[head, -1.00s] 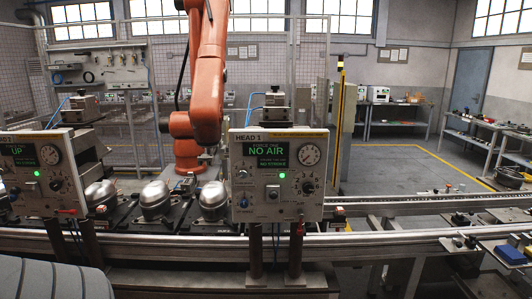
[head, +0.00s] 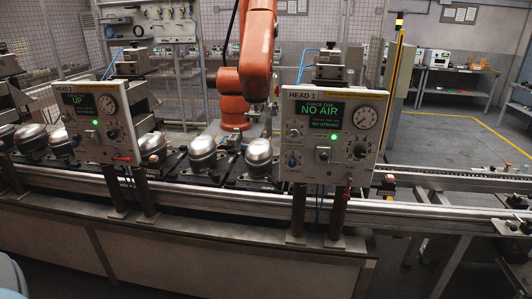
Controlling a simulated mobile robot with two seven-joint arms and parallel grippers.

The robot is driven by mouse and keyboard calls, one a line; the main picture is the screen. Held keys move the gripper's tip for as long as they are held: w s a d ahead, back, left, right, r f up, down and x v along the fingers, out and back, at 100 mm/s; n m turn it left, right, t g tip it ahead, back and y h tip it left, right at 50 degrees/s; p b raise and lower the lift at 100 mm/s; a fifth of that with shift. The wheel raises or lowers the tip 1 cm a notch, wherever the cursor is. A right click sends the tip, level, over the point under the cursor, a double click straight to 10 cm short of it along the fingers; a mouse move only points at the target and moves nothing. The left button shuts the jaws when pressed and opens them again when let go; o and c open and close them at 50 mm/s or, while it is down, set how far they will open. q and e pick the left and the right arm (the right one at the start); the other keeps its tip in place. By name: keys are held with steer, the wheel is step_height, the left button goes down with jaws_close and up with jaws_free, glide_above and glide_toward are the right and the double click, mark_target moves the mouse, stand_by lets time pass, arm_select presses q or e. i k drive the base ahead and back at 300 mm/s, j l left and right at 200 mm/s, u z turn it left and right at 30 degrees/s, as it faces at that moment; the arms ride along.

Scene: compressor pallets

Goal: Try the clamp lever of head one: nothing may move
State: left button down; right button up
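The panel labelled HEAD 1 (head: 330,135) stands on two dark posts at right of centre. Its green screen (head: 325,114) reads NO AIR, with a smaller line NO STROKE. I cannot tell which part is the clamp lever. A similar panel (head: 97,120) on the left reads UP; its red handle (head: 122,158) lies level. Neither gripper is in view.
Silver domed compressors (head: 202,152) sit on dark pallets along the line behind the panels. A metal rail (head: 230,198) runs along the front. An orange robot arm (head: 258,45) stands behind. Benches (head: 455,77) stand at the back right, near open floor with a yellow line.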

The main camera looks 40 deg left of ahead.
mark_target(324, 156)
steer(key=u, duration=0.75)
